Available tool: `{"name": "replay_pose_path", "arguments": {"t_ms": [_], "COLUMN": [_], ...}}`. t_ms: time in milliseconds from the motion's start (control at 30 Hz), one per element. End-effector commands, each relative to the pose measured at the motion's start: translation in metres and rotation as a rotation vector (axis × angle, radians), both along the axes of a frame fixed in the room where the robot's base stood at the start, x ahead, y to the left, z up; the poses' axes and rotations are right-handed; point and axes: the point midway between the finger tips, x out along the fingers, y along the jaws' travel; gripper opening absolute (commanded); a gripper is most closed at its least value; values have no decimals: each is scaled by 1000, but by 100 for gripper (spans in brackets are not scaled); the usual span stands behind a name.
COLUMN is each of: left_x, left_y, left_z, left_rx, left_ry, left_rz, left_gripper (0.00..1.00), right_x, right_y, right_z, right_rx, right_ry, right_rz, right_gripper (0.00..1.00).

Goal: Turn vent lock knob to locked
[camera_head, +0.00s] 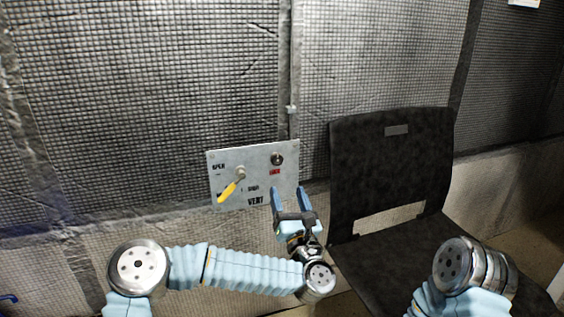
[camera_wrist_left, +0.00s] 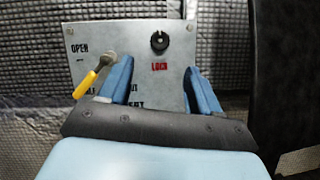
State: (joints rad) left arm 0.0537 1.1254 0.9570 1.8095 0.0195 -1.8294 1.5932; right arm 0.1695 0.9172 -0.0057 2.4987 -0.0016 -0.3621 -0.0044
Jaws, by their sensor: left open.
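The vent lock knob (camera_head: 277,159) is a small dark round knob at the upper right of a grey metal panel (camera_head: 228,160), with a red "LOCK" label below it. In the left wrist view the knob (camera_wrist_left: 159,41) shows a light pointer mark and sits beyond the gap between my fingers. My left gripper (camera_head: 291,190) is open and empty, below the knob and apart from it. The left gripper also shows in the left wrist view (camera_wrist_left: 160,82). My right arm shows at the lower right, but its gripper is out of view.
A yellow-handled lever (camera_head: 229,190) on the panel's left half points down and left, close to my left finger in the wrist view. A black chair (camera_head: 390,165) stands right of the panel. Grey quilted wall (camera_head: 130,110) lies behind.

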Motion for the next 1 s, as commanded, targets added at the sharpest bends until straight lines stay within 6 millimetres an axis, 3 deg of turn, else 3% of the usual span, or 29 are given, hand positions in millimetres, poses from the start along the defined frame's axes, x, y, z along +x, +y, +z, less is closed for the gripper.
{"name": "replay_pose_path", "arguments": {"t_ms": [300,500,900,1000], "left_x": [66,92,101,101], "left_y": [16,22,24,24], "left_z": [30,39,42,42], "left_rx": [1,3,5,5], "left_ry": [-1,0,1,1], "left_rz": [2,0,-2,-1], "left_gripper": [63,63,63,49], "right_x": [-1,-2,-2,-2], "right_y": [3,5,6,6], "right_z": [14,19,19,19], "right_rx": [4,7,9,9], "right_ry": [3,3,4,4], "right_rz": [6,9,11,11], "right_gripper": [43,43,43,43]}}
